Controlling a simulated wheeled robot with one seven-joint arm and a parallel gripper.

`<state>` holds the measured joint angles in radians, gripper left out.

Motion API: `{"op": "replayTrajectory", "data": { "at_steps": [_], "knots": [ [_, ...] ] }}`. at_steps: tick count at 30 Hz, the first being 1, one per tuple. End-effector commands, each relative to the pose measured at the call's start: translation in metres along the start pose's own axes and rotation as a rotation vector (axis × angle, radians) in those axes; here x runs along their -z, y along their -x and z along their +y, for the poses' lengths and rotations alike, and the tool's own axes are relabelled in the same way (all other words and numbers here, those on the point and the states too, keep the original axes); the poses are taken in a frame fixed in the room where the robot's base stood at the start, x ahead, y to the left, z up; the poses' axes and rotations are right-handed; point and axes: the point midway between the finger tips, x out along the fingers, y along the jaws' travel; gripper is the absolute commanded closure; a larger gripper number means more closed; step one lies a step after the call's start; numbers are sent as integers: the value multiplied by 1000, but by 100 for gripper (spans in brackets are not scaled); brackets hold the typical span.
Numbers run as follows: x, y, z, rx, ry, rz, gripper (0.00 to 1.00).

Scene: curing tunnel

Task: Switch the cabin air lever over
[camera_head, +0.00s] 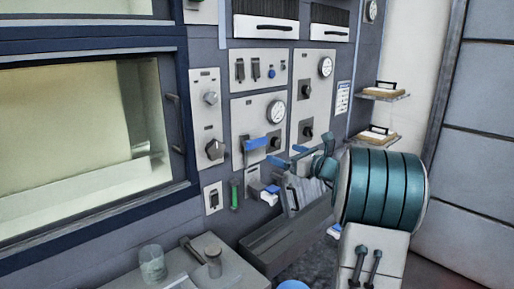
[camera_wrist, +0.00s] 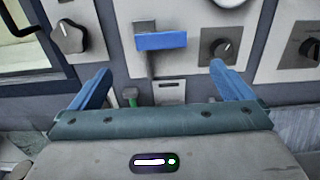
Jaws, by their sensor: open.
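A lever with a wide blue handle (camera_head: 255,144) stands out from the wall panel, left of a knob and below a round gauge. In the wrist view the blue handle (camera_wrist: 160,41) lies level across a grey upright bar, ahead of my fingers and between them. I cannot read a label naming it. My gripper (camera_head: 284,155) is open and empty, just right of the handle in the head view. In the wrist view its two blue fingers (camera_wrist: 160,68) are spread wide, apart from the handle.
A black knob (camera_wrist: 218,50) sits right of the lever, another knob (camera_wrist: 69,37) left. A green-handled lever (camera_head: 234,195) is lower left. A bench with a glass (camera_head: 152,263) is at the front, a window (camera_head: 75,130) at left, shelves (camera_head: 385,95) at right.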

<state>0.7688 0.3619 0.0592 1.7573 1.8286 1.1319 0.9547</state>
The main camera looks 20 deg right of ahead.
Motion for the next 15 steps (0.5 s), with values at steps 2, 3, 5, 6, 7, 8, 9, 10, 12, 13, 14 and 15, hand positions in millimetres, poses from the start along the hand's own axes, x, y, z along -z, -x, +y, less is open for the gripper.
{"op": "replayTrajectory", "data": {
  "at_steps": [2, 3, 5, 6, 7, 8, 9, 10, 12, 13, 14, 15],
  "knots": [
    [-1, -5, -3, 6, -11, -8, 0],
    [-1, -9, -4, 6, -12, -9, 0],
    [-2, -18, -3, 4, -11, -9, 0],
    [-2, -25, -2, 4, -11, -8, 0],
    [-2, -31, -2, 3, -12, -8, 0],
    [-3, -37, -3, 3, -11, -8, 0],
    [-3, -46, -2, 3, -10, -7, 0],
    [-3, -53, -2, 2, -10, -7, 0],
    [-3, -68, -2, 2, -9, -7, 0],
    [-3, -75, -2, 2, -9, -7, 0],
    [-3, -81, -2, 3, -9, -7, 0],
    [-3, -89, -2, 3, -9, -7, 0]
  ]
}}
